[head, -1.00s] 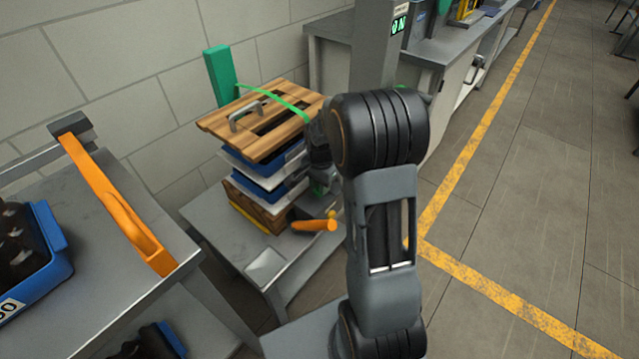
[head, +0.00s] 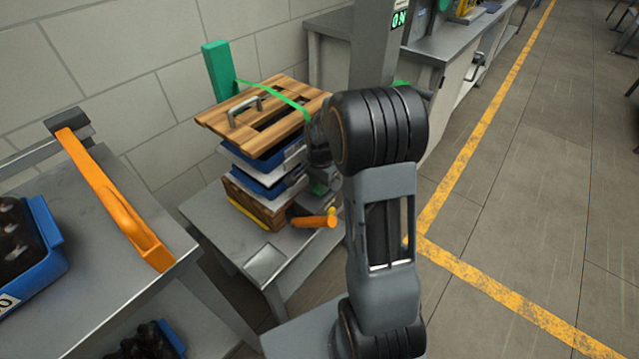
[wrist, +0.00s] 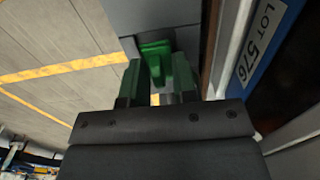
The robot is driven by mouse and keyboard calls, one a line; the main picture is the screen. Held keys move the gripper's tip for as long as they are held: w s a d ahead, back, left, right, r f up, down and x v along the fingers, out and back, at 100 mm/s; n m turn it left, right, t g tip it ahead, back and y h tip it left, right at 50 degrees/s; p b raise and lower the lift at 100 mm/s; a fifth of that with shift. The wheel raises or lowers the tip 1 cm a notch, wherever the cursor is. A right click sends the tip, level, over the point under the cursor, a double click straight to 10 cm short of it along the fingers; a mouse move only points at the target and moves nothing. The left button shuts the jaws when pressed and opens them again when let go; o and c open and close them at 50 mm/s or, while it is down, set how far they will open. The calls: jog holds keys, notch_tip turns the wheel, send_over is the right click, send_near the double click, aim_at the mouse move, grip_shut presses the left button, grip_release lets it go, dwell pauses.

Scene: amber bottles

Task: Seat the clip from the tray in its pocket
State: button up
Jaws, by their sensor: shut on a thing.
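My gripper (wrist: 158,85) is shut on a bright green clip (wrist: 156,58) in the wrist view. The clip's far end is close to a grey block (wrist: 165,14); I cannot tell whether they touch or whether the clip is in a pocket. In the head view my arm hides most of the gripper and the clip, beside the right side of the stack. The small grey tray (head: 266,262) on the low table looks empty. No pocket shows clearly.
The stack has a wooden lid (head: 257,137) above blue crates (head: 262,188). A green strap (head: 275,95) runs over it from a green post (head: 218,70). Another table (head: 110,285) holds a blue crate of bottles (head: 45,240).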

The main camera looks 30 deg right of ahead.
jog(key=shift+f+b, duration=0.4)
jog(key=shift+f, duration=0.35)
jog(key=o, duration=1)
jog(key=shift+r, duration=0.1)
